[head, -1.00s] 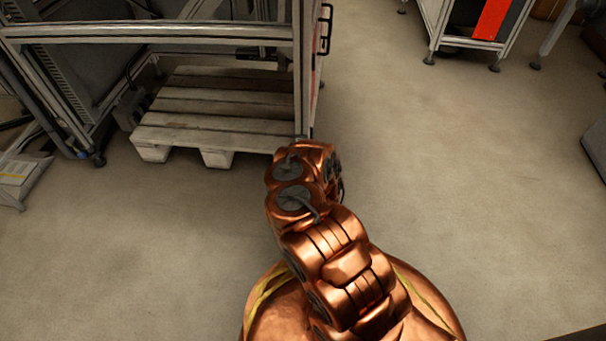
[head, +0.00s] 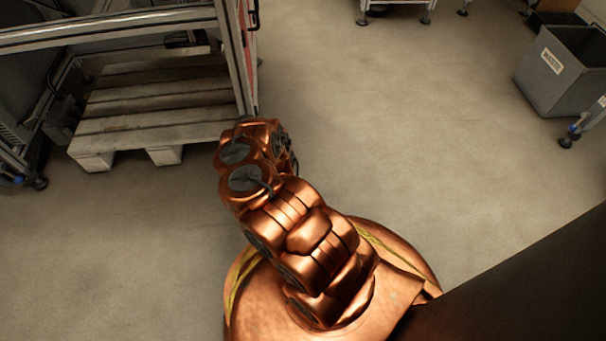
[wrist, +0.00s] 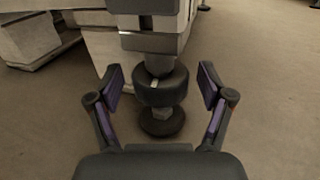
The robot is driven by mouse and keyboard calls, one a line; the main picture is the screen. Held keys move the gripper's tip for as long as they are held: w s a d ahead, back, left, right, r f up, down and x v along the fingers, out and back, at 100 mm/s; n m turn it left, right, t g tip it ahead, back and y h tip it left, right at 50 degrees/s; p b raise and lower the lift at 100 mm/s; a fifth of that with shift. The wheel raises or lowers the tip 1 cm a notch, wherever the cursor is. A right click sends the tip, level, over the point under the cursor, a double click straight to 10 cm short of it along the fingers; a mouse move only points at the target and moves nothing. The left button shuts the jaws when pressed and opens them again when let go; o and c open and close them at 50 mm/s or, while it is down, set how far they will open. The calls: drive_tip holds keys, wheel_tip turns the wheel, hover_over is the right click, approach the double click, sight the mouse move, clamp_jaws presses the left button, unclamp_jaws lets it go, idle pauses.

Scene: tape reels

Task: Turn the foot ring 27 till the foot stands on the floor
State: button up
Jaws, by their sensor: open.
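The foot ring 27 (wrist: 162,90) is a thick dark ring with a small pale mark on its front, around the stem under a grey frame post (wrist: 152,42). Below it is the round dark foot (wrist: 161,123); I cannot tell whether it touches the floor. My gripper (wrist: 160,77) is open, with one purple-padded finger on each side of the ring and a visible gap on both sides. In the head view my arm hides the gripper, ring and foot; the frame post (head: 240,60) shows beyond the arm.
A wooden pallet (head: 150,105) lies beneath the frame, left of the post. A grey bin (head: 562,70) with a label stands at the far right. The floor (head: 400,130) between is clear.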

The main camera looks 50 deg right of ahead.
drive_tip(key=shift+d+n+y, duration=0.15)
drive_tip(key=shift+n+y, duration=0.15)
drive_tip(key=shift+y, duration=0.1)
drive_tip(key=shift+n+t+y, duration=0.7)
drive_tip(key=shift+n+y, duration=0.7)
drive_tip(key=shift+y, duration=0.8)
